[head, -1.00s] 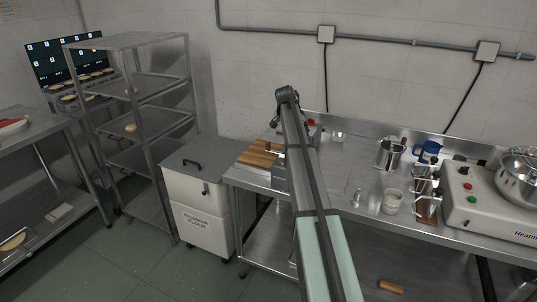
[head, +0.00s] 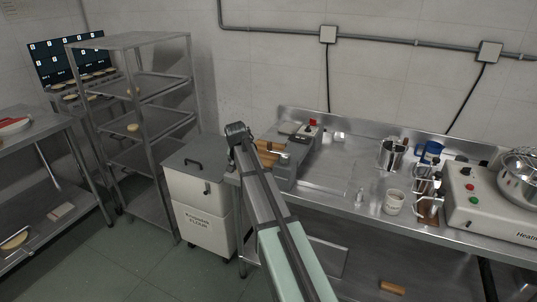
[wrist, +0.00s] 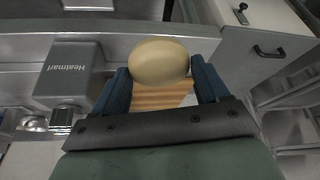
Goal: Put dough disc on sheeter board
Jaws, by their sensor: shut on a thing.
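The pale, round dough disc (wrist: 158,62) is between the blue fingers of my gripper (wrist: 158,75) in the wrist view. My gripper is shut on it and holds it in front of the striped wooden board (wrist: 150,99), which the disc and fingers partly cover. In the head view the board (head: 268,149) lies at the left end of the steel bench, partly behind my arm. My gripper and the held disc cannot be made out in the head view. I cannot tell how high the disc is above the board.
A grey machine (wrist: 68,74) stands beside the board. The white flour bin (head: 203,195) stands left of the bench (head: 335,165). A steel rack (head: 150,88) carries more discs. A jug, cups and a mixer (head: 478,190) occupy the bench's right side; its middle is fairly clear.

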